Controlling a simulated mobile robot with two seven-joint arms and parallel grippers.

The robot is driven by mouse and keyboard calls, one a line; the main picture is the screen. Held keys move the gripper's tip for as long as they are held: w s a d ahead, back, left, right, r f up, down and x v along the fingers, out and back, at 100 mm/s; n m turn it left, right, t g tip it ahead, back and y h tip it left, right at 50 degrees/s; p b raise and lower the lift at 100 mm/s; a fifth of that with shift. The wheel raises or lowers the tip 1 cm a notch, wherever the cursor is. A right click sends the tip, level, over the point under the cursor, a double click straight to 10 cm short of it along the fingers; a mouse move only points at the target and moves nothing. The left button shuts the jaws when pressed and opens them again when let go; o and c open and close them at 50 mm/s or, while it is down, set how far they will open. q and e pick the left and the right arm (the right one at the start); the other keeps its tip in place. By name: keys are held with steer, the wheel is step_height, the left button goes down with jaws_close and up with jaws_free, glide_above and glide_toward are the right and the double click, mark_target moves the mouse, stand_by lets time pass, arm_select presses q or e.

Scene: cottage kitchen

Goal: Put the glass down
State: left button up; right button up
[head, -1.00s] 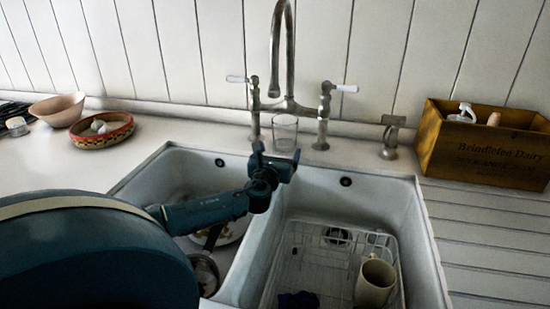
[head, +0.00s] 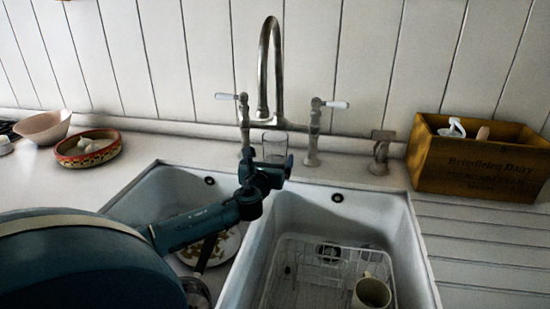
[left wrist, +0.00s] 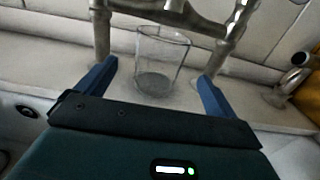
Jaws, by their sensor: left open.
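A clear glass (head: 274,146) stands upright on the counter ledge behind the sink, below the tap. In the left wrist view the glass (left wrist: 158,62) shows between and beyond the two blue fingers, with a gap on both sides. My left gripper (head: 268,168) is open in front of the glass, over the sink's back edge; its fingers also show in the left wrist view (left wrist: 160,88). The gripper hides the glass's lower part in the head view. My right gripper is not in view.
The tap (head: 268,75) with two white-handled valves rises close around the glass. The double sink (head: 330,215) holds a wire rack (head: 305,265) with a mug (head: 371,293), and a plate (head: 215,248). A wooden box (head: 478,160) stands right; a patterned bowl (head: 70,160) stands left.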

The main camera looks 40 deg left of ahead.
mark_target(278, 141)
arm_select(q)
steer(key=shift+w+a, duration=0.3)
steer(key=shift+w, duration=0.05)
steer(key=shift+x, duration=3.35)
steer(key=shift+d+f, duration=0.1)
steer(key=c, duration=1.2)
steer(key=shift+c, duration=0.7)
